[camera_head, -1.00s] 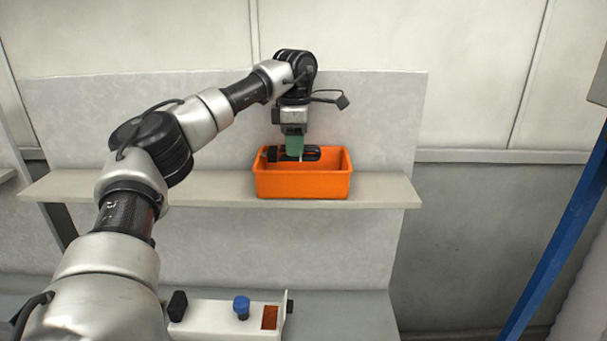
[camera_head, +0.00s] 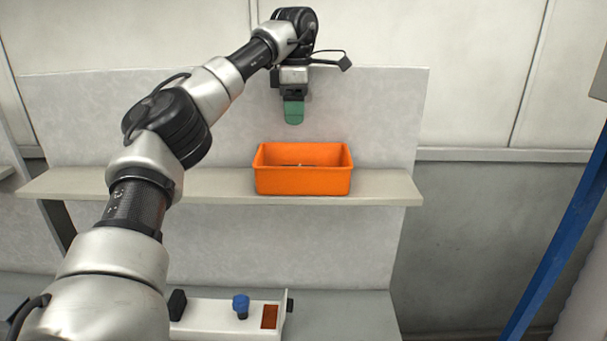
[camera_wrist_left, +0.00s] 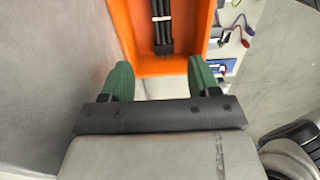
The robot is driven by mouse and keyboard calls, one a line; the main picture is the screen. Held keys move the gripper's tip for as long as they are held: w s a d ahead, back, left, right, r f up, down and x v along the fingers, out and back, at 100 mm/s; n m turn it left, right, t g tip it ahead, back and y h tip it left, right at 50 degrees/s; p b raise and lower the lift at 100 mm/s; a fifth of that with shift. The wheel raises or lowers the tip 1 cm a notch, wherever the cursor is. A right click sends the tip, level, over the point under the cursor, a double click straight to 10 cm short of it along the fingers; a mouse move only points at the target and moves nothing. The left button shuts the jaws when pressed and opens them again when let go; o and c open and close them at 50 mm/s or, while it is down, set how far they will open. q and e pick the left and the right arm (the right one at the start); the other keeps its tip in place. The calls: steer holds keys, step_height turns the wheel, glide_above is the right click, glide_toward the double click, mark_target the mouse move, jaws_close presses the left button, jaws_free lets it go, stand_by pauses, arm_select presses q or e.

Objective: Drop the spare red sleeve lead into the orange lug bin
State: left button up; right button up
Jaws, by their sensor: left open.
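The orange lug bin (camera_head: 303,182) stands on the shelf and also shows in the wrist view (camera_wrist_left: 126,28). A bundle of black leads (camera_wrist_left: 163,25) with a pale band lies inside it; I see no red sleeve on the part in view. In the head view the bin's front wall hides most of its inside. My left gripper (camera_head: 293,112), with green fingers, hangs above the bin, apart from it. In the wrist view the gripper (camera_wrist_left: 160,76) has its fingers spread with nothing between them. My right gripper is not in view.
The shelf (camera_head: 385,188) is bare on both sides of the bin, with a panel behind. Below stands a white box (camera_head: 220,318) with a blue knob (camera_head: 241,304). A blue post (camera_head: 560,225) slants at the right. Several coloured lead ends (camera_wrist_left: 240,32) show beyond the bin.

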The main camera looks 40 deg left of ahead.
arm_select(q)
step_height(320, 180, up, 4)
steer(key=shift+s+r+p, duration=0.1)
steer(key=shift+p, duration=0.4)
